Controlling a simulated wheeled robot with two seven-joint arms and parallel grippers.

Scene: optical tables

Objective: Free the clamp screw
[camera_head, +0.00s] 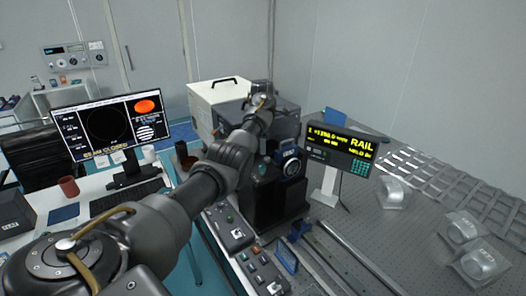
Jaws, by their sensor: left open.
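My left arm reaches in from the lower left, and its gripper (262,99) is at the far end, in front of the dark boxy instrument (283,118). It is open; its fingers are small and partly hidden by my own wrist. I cannot make out the clamp screw; it may be hidden behind my arm or too small to tell. A dark block with a round blue-rimmed front (291,163) stands just below and right of the gripper. A long metal rail (362,262) runs along the table's near side. My right gripper is not in view.
Control boxes (264,270) sit at the near edge. Clear-looking housings (462,232) and a metal lattice (450,183) lie at right. A monitor desk (87,192) is at left.

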